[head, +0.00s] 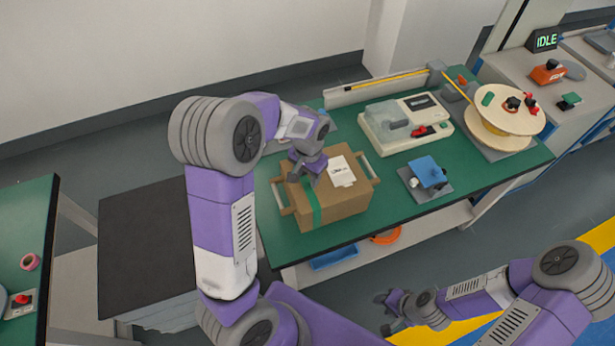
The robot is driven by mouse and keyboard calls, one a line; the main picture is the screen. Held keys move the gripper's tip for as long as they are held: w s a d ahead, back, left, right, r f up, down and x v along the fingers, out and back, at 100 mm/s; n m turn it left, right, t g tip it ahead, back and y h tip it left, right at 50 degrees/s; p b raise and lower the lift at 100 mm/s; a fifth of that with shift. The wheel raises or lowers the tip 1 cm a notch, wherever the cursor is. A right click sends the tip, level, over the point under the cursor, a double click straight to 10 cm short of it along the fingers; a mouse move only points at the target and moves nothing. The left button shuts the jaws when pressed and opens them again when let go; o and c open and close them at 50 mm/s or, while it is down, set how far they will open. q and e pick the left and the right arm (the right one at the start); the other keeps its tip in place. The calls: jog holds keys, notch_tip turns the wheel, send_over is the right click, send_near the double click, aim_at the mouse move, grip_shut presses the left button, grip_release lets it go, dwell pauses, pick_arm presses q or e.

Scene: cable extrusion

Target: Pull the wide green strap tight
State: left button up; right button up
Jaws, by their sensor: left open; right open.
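The wide green strap (314,208) runs down the front face of a brown cardboard box (343,204). The box has a white label (341,171) on top and sits on the green bench top. My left gripper (306,179) is open over the left part of the box top, close above the strap. It hides the strap's upper run, and I cannot tell whether it touches the strap. My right gripper (384,312) is open and empty, low in front of the bench, away from the box.
A beige machine (407,122) stands behind the box. A blue device (428,173) on a grey plate is to its right, and a large spool (508,110) is at the far right. The green bench (384,226) is clear in front of the blue device. A dark cabinet stands at left.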

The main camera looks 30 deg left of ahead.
pick_arm(q)
jog(key=shift+f, duration=0.6)
grip_shut()
